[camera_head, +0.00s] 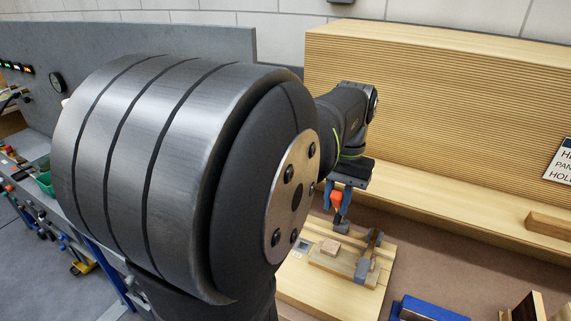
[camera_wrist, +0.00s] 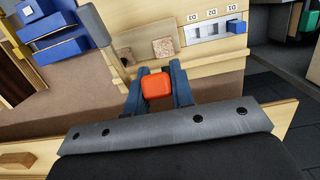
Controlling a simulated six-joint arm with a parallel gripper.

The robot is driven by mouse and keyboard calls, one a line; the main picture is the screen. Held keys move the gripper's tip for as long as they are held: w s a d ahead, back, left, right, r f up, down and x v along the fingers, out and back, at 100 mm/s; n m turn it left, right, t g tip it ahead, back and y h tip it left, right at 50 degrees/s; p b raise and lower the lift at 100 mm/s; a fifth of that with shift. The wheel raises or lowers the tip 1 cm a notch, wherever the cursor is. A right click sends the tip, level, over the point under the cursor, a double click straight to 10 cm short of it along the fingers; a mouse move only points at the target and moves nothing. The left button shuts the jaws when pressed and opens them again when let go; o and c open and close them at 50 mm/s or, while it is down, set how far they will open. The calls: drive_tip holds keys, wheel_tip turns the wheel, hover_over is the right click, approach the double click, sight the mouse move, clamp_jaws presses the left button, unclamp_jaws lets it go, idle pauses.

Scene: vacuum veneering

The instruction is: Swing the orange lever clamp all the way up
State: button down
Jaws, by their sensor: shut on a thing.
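My gripper (camera_head: 341,205) is at the right of my arm in the head view, pointing down above the back edge of a pale wooden board. Its blue fingers also show in the wrist view (camera_wrist: 158,92), one on each side of the orange lever clamp's handle (camera_wrist: 157,85). The fingers are shut on this handle. In the head view the orange handle (camera_head: 336,197) shows between the fingers, well above the board. A dark part below it reaches down toward the board. The clamp's pivot and the exact angle of the lever are hard to make out.
The pale wooden board (camera_head: 328,296) carries small wood blocks and another grey clamp (camera_head: 362,271). A slatted wooden panel (camera_head: 450,110) stands behind. Blue items (camera_head: 428,308) lie at the front right. In the wrist view a grey post (camera_wrist: 92,22) stands close left of the fingers.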

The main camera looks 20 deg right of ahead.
drive_tip(key=shift+w+d+r+g+y, duration=0.5)
drive_tip(key=shift+w+d+g+y, duration=0.1)
drive_tip(key=shift+w+d, duration=0.1)
drive_tip(key=c, duration=1.2)
unclamp_jaws()
drive_tip(key=shift+c, duration=0.2)
drive_tip(key=v, duration=1.2)
drive_tip(key=x, duration=1.2)
drive_tip(key=shift+s+f, duration=0.1)
drive_tip(key=shift+s+a, duration=0.15)
drive_tip(key=shift+a, duration=0.1)
